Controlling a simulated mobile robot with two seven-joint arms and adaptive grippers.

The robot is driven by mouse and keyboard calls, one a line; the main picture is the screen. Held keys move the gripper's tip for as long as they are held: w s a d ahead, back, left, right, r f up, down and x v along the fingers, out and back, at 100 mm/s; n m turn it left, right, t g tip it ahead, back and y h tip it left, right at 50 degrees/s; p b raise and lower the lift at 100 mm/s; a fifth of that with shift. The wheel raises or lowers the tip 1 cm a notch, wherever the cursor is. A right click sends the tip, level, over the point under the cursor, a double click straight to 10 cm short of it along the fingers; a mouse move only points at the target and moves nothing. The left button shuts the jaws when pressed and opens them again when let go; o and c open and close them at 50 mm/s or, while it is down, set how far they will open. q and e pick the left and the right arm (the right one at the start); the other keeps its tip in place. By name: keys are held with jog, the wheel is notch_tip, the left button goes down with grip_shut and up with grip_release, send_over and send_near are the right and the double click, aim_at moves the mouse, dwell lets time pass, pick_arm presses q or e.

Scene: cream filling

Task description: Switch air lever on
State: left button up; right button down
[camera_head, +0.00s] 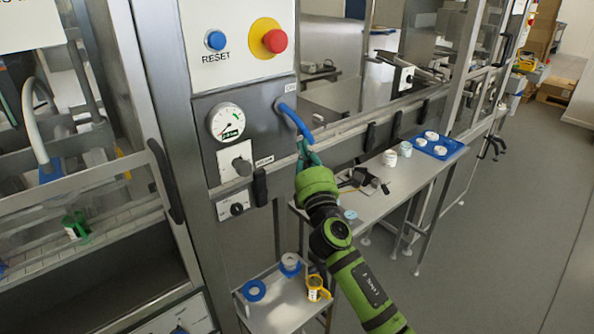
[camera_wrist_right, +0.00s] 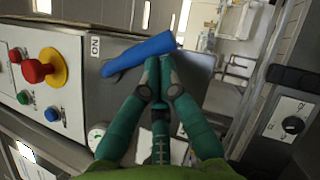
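The blue air lever (camera_head: 295,120) is on the right side of the grey control panel, near the small ON label. In the right wrist view the lever (camera_wrist_right: 138,54) lies slanted just beyond my fingertips, with its left end near the ON label (camera_wrist_right: 95,46). My right gripper (camera_head: 306,152) has green fingers just below the lever's lower end. In the wrist view the fingertips of this gripper (camera_wrist_right: 158,72) are together with nothing seen between them. I cannot tell whether they touch the lever. My left gripper is not in view.
The panel holds a pressure gauge (camera_head: 226,122), a black knob (camera_head: 237,208), a blue reset button (camera_head: 216,40) and a red emergency stop (camera_head: 275,41). A metal rail (camera_head: 375,118) runs right of the lever. A side table (camera_head: 405,178) carries a blue tray (camera_head: 451,149) and small containers.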

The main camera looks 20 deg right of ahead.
pick_arm(q)
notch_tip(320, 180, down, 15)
jog(key=b, duration=1.4)
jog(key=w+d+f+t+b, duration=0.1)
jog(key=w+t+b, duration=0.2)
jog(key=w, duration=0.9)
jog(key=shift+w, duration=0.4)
pick_arm(e)
jog(key=w+d+r+n+t+y, duration=0.1)
jog(key=d+r+n+y, duration=0.4)
jog(key=n+y, duration=0.7)
jog(key=shift+w+d+r+n, duration=0.4)
jog(key=shift+w+d+n, duration=0.3)
jog(key=shift+n, duration=2.3)
pick_arm(q)
jog(key=shift+b, duration=0.3)
pick_arm(e)
jog(key=shift+f, duration=0.1)
pick_arm(q)
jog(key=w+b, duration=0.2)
jog(key=b, duration=0.1)
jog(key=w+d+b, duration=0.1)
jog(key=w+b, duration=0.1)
jog(key=b, duration=0.1)
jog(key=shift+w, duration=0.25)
pick_arm(e)
jog(key=w+a+f+v, duration=0.1)
jog(key=f+v, duration=0.1)
jog(key=v, duration=1)
jog(key=shift+f, duration=0.35)
